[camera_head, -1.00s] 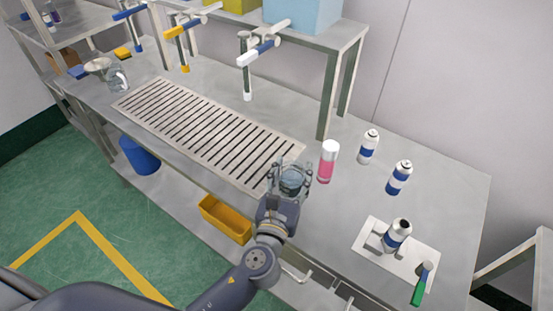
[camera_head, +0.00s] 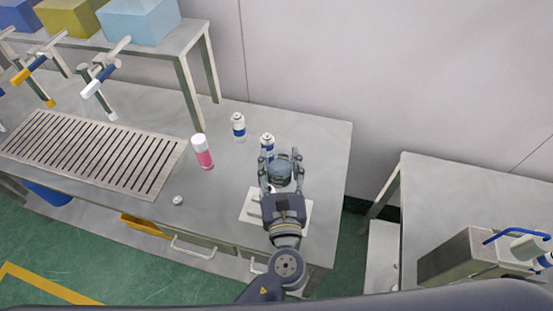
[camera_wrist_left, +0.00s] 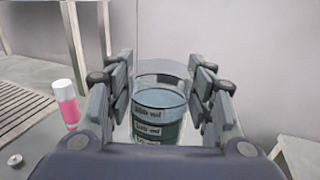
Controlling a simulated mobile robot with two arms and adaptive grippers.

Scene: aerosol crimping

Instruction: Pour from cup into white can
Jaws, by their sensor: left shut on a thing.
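My left gripper (camera_head: 281,172) is shut around a clear cup (camera_wrist_left: 158,112) and holds it above the right part of the steel table. The cup has dark liquid with volume labels and looks roughly upright in the left wrist view. The white plate (camera_head: 302,222) lies under my gripper and wrist. The white can with a blue band that stood on the plate is hidden behind my gripper now. Two other white cans with blue bands stand behind, one (camera_head: 238,126) left and one (camera_head: 267,145) just behind my gripper. My right gripper is not in view.
A pink can with a white cap (camera_head: 203,153) stands left of the cup. A small round white piece (camera_head: 177,200) lies near the front edge. The slotted grate (camera_head: 90,150) is on the left. A second table (camera_head: 470,185) stands at the right across a gap.

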